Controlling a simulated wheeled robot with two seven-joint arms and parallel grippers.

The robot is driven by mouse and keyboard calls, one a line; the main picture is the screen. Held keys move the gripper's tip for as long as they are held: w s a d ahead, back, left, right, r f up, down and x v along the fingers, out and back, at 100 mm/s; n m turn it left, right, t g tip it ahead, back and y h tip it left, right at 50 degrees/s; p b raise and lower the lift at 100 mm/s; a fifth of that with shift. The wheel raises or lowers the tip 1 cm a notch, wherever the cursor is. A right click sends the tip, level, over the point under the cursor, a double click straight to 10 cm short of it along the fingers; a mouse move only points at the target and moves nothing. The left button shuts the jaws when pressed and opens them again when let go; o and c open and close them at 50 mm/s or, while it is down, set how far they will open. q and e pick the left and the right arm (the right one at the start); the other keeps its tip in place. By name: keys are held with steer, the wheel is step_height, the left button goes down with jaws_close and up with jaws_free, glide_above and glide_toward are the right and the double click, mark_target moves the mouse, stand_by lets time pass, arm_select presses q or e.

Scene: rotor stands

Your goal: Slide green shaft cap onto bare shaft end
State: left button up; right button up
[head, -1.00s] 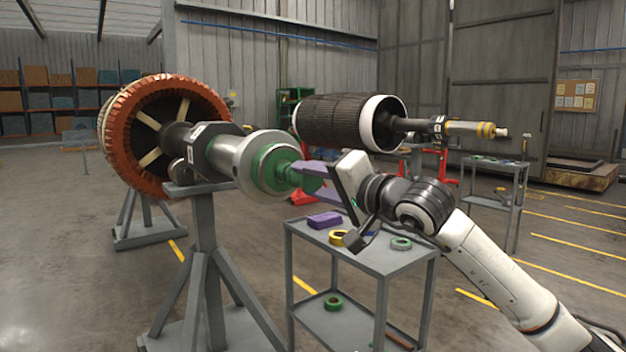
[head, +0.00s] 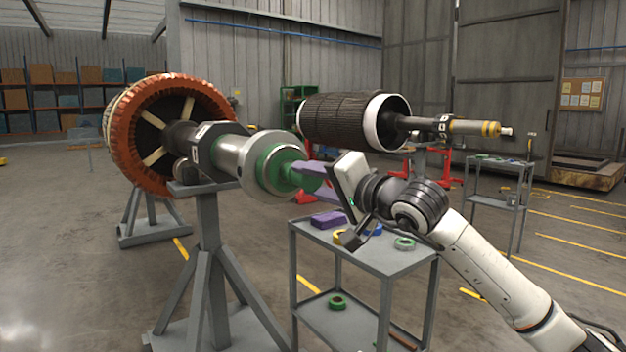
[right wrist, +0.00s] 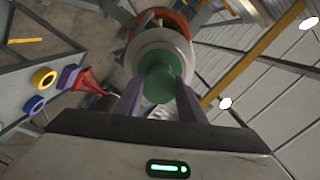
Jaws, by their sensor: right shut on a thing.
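The green shaft cap (head: 291,174) is at the near end of the steel shaft (head: 236,155) in the head view. Its wide green part sits against the shaft's end face; how far it is on the shaft is hidden. My right gripper (head: 303,180) is shut on the cap's narrower outer part with its purple fingers. In the right wrist view the green cap (right wrist: 160,85) lies between the two fingers (right wrist: 160,104), with the pale round shaft end (right wrist: 160,42) behind it. My left gripper is not in view.
The shaft rests on a grey stand (head: 207,230). A grey cart (head: 385,258) with a purple block (head: 328,220) and coloured rings stands below my right arm. A second rotor (head: 350,120) is behind. Open floor lies at the left.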

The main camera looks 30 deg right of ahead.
stand_by(0.5)
steer(key=o, duration=1.8)
steer(key=shift+s+d+b, duration=0.15)
steer(key=shift+s+b, duration=0.3)
steer(key=shift+s, duration=0.05)
steer(key=shift+s+d+b, duration=0.15)
steer(key=shift+s+b, duration=0.7)
steer(key=shift+s, duration=0.4)
steer(key=shift+s+d+b, duration=0.1)
steer(key=shift+s+b, duration=0.75)
steer(key=shift+s, duration=0.4)
steer(key=s, duration=0.1)
steer(key=s+b, duration=0.2)
steer(key=shift+s+d, duration=0.2)
steer(key=shift+d, duration=0.1)
